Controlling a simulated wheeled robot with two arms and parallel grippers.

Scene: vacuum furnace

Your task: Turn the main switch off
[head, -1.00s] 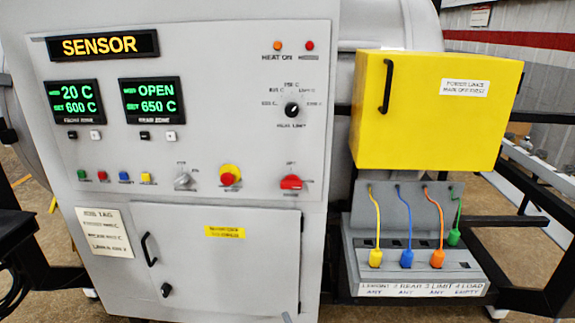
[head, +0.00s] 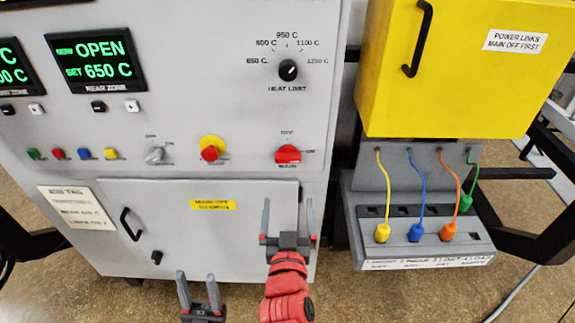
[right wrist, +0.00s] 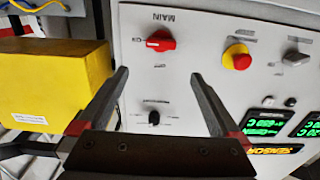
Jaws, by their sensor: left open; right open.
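The main switch (head: 288,154) is a red rotary knob on the grey control panel, with an OFF label above it and an ON label to its right. Its handle lies horizontal, toward ON. In the right wrist view the switch (right wrist: 160,41) shows upside down, beyond and between the fingertips. My right gripper (head: 288,215) is open and empty, below the switch and apart from it; it also shows in the right wrist view (right wrist: 160,76). My left gripper (head: 197,278) is open and empty, lower and to the left, in front of the panel's lower door.
A red-and-yellow emergency button (head: 211,150) and a grey selector (head: 155,155) sit left of the switch. The black heat limit knob (head: 288,70) is above. A yellow box (head: 450,80) and colored plug cables stand to the right. The lower door (head: 180,235) has a protruding handle.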

